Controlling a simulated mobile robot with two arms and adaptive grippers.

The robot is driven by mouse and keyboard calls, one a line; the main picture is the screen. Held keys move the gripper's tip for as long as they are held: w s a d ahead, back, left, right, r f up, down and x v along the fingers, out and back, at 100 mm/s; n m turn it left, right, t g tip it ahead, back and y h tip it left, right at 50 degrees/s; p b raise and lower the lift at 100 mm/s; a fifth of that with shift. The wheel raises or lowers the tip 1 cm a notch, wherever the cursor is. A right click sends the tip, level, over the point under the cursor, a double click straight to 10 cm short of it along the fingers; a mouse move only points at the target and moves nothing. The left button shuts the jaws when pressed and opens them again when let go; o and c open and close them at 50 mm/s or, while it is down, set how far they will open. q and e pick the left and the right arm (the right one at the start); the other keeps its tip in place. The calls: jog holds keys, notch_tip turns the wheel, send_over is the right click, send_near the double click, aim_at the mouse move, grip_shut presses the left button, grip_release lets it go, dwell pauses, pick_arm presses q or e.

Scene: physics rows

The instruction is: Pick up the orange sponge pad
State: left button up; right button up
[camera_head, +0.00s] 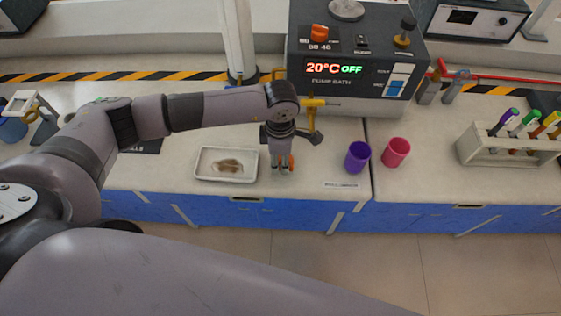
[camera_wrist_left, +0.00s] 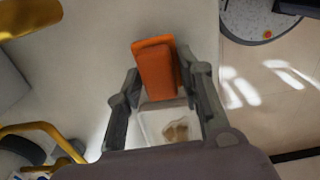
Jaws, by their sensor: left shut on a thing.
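The orange sponge pad (camera_wrist_left: 155,68) sits between the fingertips of my left gripper (camera_wrist_left: 158,85) in the left wrist view. The gripper is shut on it. In the head view my left gripper (camera_head: 283,168) points down over the counter, just right of the white tray. Only a small orange part of the pad (camera_head: 291,161) shows there beside the fingers. I cannot tell whether the pad touches the counter. My right gripper is not in view.
A white tray (camera_head: 203,177) with a brownish thing in it stands left of the gripper. A purple cup (camera_head: 357,157) and a pink cup (camera_head: 396,152) stand to the right. The pump bath (camera_head: 345,88) is behind, and a test tube rack (camera_head: 480,151) is at far right.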

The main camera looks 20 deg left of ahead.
aim_at(280, 158)
pick_arm(q)
notch_tip(280, 158, up, 18)
jog(key=b, duration=0.3)
jog(key=shift+f, duration=0.1)
jog(key=o, duration=0.4)
jog(key=c, duration=0.4)
jog(key=shift+c, duration=0.2)
